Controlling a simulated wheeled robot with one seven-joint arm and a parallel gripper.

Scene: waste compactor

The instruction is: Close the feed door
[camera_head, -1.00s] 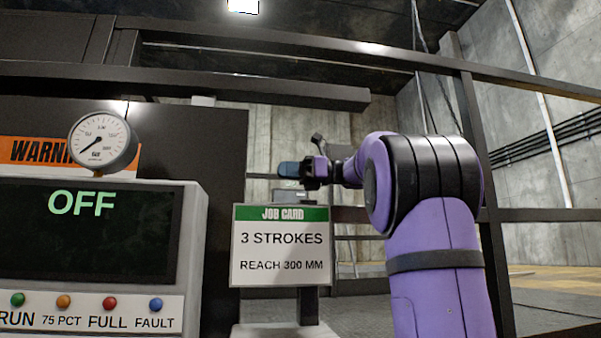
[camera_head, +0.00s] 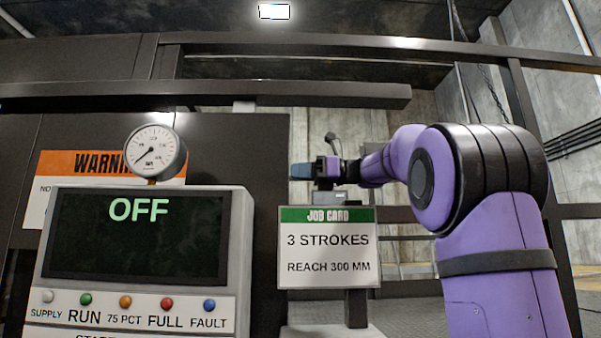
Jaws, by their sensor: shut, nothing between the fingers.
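The feed door cannot be made out for sure. A large dark panel (camera_head: 240,148) stands upright behind the control box, and I cannot tell whether it is the door. My gripper (camera_head: 294,171) is at the end of my purple arm, pointing left. It is shut and empty, near the right edge of the dark panel. I cannot tell whether it touches the panel. The job card (camera_head: 327,252) below it reads 3 STROKES, REACH 300 MM.
A control box (camera_head: 243,240) with an OFF screen (camera_head: 138,236) stands at the left, with a round gauge (camera_head: 155,151) above it. A dark horizontal beam (camera_head: 330,93) runs overhead. Dark railings (camera_head: 530,130) stand behind my arm at the right.

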